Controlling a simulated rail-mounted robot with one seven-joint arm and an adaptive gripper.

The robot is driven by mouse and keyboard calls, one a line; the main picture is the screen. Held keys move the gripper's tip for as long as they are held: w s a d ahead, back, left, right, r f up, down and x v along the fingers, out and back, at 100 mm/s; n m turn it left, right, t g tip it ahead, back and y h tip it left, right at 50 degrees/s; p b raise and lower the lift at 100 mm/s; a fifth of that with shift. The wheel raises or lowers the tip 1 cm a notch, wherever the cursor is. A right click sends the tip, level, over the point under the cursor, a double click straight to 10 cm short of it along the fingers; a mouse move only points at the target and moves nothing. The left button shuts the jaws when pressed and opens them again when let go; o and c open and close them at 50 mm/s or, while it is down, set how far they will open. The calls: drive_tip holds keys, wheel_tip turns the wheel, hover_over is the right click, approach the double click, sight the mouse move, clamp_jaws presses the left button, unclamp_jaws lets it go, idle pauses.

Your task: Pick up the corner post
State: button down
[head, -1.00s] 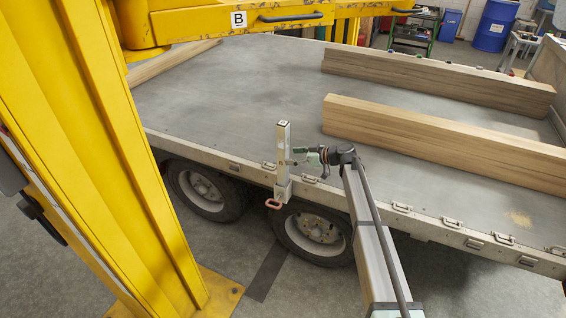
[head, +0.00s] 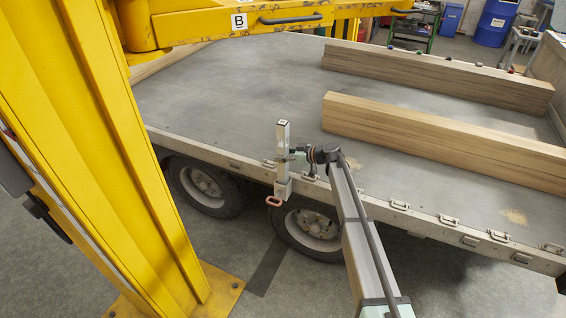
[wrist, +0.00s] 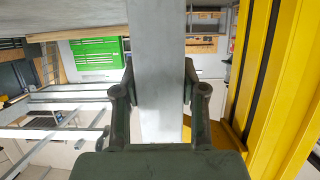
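The corner post (head: 283,150) is a pale grey upright bar at the near side edge of the trailer bed (head: 230,85). Its lower end sits at the trailer's side rail, above a reddish handle or latch (head: 273,201). My gripper (head: 293,157) is at the post's right side, around its middle height. In the wrist view the post (wrist: 158,45) runs upright between the two finger pads of my gripper (wrist: 160,84). The pads lie along both its sides with no clear gap. The post stands upright.
A yellow column (head: 95,130) stands at the left, with a yellow beam (head: 260,20) across the top. Timber stacks (head: 430,130) lie on the bed to the right. Trailer wheels (head: 315,225) are below the rail. The bed behind the post is clear.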

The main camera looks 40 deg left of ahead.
sight(283, 122)
drive_tip(key=shift+r, duration=0.1)
wheel_tip(283, 122, up, 20)
drive_tip(key=b, duration=0.5)
idle(0.5)
